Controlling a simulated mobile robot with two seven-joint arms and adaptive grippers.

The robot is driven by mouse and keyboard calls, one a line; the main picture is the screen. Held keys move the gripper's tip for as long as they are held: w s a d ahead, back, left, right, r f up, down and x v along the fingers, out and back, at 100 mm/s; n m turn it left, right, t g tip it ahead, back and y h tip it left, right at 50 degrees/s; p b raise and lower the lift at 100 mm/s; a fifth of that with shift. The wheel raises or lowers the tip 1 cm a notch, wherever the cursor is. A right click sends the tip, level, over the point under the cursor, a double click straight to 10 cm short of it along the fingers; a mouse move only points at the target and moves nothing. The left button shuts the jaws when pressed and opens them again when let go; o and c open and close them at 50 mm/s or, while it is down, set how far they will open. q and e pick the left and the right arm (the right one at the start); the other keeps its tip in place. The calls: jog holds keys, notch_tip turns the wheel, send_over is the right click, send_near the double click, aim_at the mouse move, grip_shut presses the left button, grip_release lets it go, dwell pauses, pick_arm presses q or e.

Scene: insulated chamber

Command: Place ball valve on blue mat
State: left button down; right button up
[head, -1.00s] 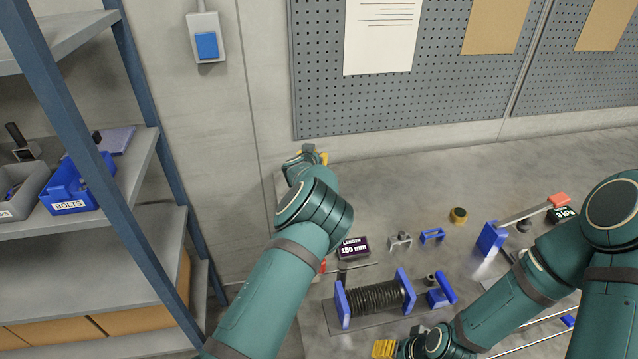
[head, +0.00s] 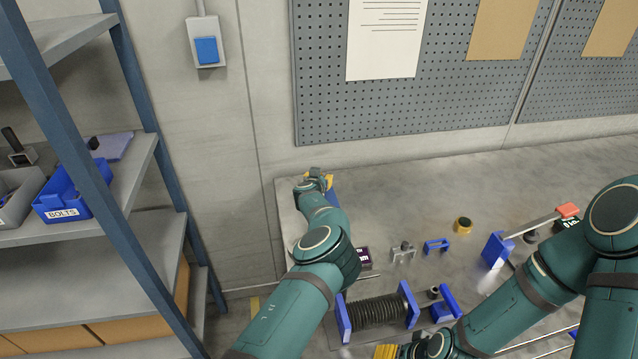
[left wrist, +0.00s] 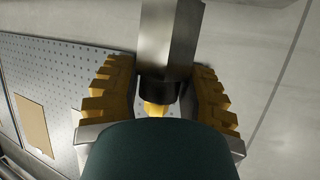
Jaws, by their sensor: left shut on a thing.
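My left gripper (head: 318,180) is at the far left back corner of the bench in the head view, beside the wall. In the left wrist view its yellow ribbed fingers are shut on a grey metal part with a dark collar, which I take for the ball valve (left wrist: 168,45). In the head view the valve is a small grey shape at the fingertips, mostly hidden. A small blue patch (head: 332,187) shows just right of the gripper; I cannot tell whether it is the blue mat. My right gripper (head: 390,352) is at the bottom edge, largely cut off.
A black coil between blue end plates (head: 343,318) stands on the bench, with a grey bracket (head: 403,252), blue bracket (head: 437,245) and brass ring (head: 463,225) behind. A blue-based lever (head: 497,250) stands at right. Shelving with a bolts bin (head: 72,195) is at left.

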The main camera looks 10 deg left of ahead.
pick_arm(q)
jog(key=shift+f, duration=0.65)
pick_arm(e)
jog(key=shift+f, duration=0.1)
pick_arm(q)
jog(key=shift+f, duration=0.1)
pick_arm(e)
jog(key=shift+f, duration=0.15)
pick_arm(q)
jog(key=c, duration=0.5)
grip_release()
pick_arm(e)
jog(key=shift+r, duration=0.2)
pick_arm(q)
jog(key=shift+s+r, duration=0.4)
jog(key=shift+s, duration=0.15)
jog(key=v, duration=1)
jog(key=shift+s+r, duration=0.15)
jog(key=shift+s, duration=0.2)
